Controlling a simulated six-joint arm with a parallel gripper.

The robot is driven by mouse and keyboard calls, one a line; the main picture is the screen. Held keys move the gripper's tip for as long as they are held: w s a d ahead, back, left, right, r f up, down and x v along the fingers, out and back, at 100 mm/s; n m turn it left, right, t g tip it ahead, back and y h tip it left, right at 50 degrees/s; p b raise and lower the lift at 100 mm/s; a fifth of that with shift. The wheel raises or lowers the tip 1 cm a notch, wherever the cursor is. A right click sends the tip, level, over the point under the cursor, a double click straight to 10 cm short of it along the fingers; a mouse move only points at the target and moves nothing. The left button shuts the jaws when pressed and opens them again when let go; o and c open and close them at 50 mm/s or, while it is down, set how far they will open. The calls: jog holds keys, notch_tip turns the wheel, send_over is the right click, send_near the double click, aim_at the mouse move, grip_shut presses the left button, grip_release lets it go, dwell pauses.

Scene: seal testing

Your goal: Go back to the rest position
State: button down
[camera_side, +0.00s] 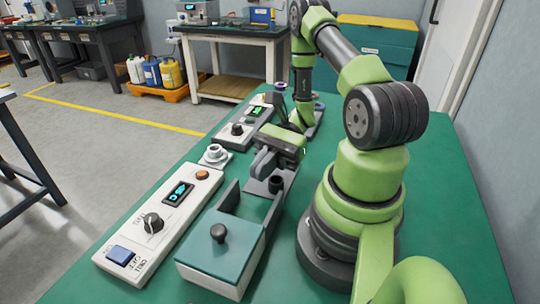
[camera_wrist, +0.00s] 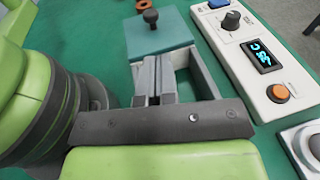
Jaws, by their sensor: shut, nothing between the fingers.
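My gripper (camera_side: 262,165) is shut and empty. It hangs over the open, grey-walled end of a test box (camera_side: 243,206), apart from the teal lid. In the wrist view its two grey fingers (camera_wrist: 156,78) lie together, pointing toward the teal lid (camera_wrist: 160,37) with its black knob. The lid (camera_side: 222,236) covers the near part of the box in the side view. The inside of the box is partly hidden by the gripper.
A white control panel (camera_side: 190,205) with display, dial, blue switch and orange button lies left of the box. The green bench is clear at the front right.

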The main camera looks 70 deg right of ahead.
jog(key=s+a+r+n+t+h, duration=0.1)
jog(key=a+r+n+t+h, duration=0.1)
jog(key=r+n+h, duration=0.4)
jog(key=s+a+r+n+t+h, duration=0.1)
jog(key=a+r+n+h, duration=0.3)
jog(key=r, duration=1.2)
jog(key=s+n+h, duration=0.1)
jog(key=n+h, duration=0.2)
jog(key=n, duration=0.3)
jog(key=shift+t+h, duration=0.3)
jog(key=shift+t, duration=0.1)
